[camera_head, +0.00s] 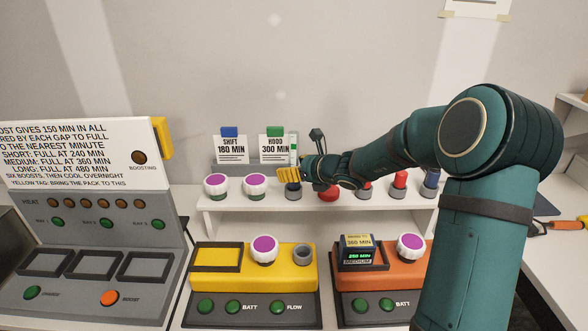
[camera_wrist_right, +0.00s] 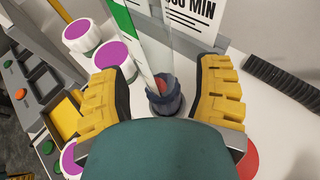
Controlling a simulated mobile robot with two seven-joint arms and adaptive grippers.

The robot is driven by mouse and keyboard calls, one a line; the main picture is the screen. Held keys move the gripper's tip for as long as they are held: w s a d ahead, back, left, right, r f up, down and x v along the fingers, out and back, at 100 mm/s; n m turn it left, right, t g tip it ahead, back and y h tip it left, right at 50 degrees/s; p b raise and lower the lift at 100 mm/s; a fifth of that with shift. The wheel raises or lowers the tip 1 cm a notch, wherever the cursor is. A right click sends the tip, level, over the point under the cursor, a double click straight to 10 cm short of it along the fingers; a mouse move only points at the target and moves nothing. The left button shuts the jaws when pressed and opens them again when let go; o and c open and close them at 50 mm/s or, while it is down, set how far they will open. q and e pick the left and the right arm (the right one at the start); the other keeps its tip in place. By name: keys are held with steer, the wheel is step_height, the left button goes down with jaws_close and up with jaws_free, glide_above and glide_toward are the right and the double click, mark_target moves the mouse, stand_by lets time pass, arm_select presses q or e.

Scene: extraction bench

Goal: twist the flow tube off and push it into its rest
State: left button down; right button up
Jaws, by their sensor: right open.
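The flow tube (camera_head: 294,148) is clear with a green and white strip. It stands upright at the back shelf, its lower end in a dark grey round holder (camera_head: 293,190). In the right wrist view the tube (camera_wrist_right: 150,45) runs down into the dark holder (camera_wrist_right: 165,103), with something red inside near its foot. My right gripper (camera_head: 290,174) is open, its yellow fingers around the tube's lower part. In the wrist view the gripper (camera_wrist_right: 160,92) shows a gap on both sides of the tube. My left gripper is not in view.
The yellow unit (camera_head: 202,282) has an empty grey socket (camera_head: 303,254) and a purple-topped knob (camera_head: 264,249). The orange unit (camera_head: 328,257) stands to its right. Purple-topped knobs (camera_head: 217,185) and red-topped pieces (camera_head: 400,180) line the white shelf (camera_head: 240,202) beside the gripper.

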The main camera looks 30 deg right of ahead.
steer(key=shift+r+p, duration=0.6)
steer(key=shift+r, duration=0.35)
jaws_close()
steer(key=shift+s+f+b, duration=0.1)
steer(key=shift+f+b, duration=0.3)
steer(key=shift+f, duration=0.1)
steer(key=shift+c, duration=0.7)
jaws_free()
steer(key=shift+r, duration=0.1)
